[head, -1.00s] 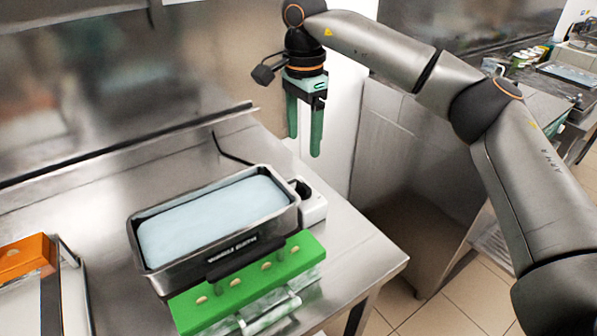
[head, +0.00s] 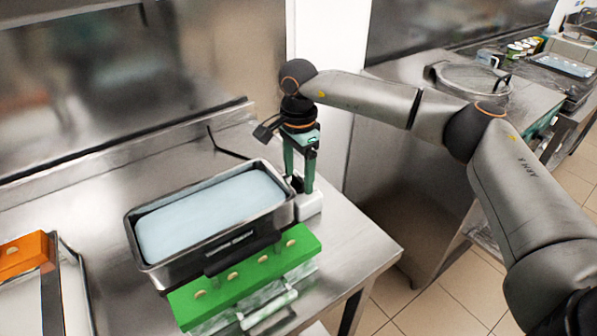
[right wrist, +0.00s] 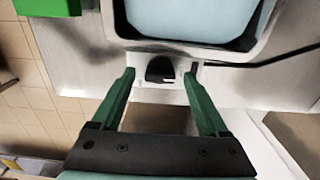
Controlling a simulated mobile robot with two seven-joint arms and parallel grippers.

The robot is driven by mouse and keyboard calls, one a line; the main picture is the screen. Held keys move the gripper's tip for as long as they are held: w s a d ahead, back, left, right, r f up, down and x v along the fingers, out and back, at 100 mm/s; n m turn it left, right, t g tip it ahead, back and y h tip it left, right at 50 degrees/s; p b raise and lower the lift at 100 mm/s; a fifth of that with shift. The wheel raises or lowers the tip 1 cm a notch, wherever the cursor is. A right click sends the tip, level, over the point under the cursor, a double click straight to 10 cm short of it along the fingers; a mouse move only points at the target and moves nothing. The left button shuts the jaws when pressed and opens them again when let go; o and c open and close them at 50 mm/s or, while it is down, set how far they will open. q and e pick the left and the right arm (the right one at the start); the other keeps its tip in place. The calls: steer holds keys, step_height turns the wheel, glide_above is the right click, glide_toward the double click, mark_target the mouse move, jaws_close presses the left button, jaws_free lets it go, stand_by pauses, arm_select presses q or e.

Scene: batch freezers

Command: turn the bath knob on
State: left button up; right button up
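The bath is a metal tub (head: 175,272) with light blue contents, on the steel counter. A white control box (head: 312,206) is fixed at its right end. The dark bath knob (right wrist: 160,69) sits on this box, and in the head view the fingers largely hide it. My right gripper (head: 298,181) points down over the box, with its green fingers apart. In the right wrist view the knob lies between and just beyond the open fingertips (right wrist: 160,75), with a gap on either side. I cannot tell if they are level with it. My left gripper is not in view.
A green block (head: 245,278) with several pale dots lies along the bath's front. An orange block (head: 24,256) stands at far left. A dark cable (head: 228,150) runs behind the bath. The counter's right edge is close to the box. A round metal pot (head: 468,82) stands farther right.

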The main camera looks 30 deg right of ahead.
jaws_close()
stand_by(0.4)
steer(key=shift+m, duration=0.3)
steer(key=m, duration=1.3)
steer(key=shift+r+m, duration=0.1)
steer(key=shift+m, duration=2)
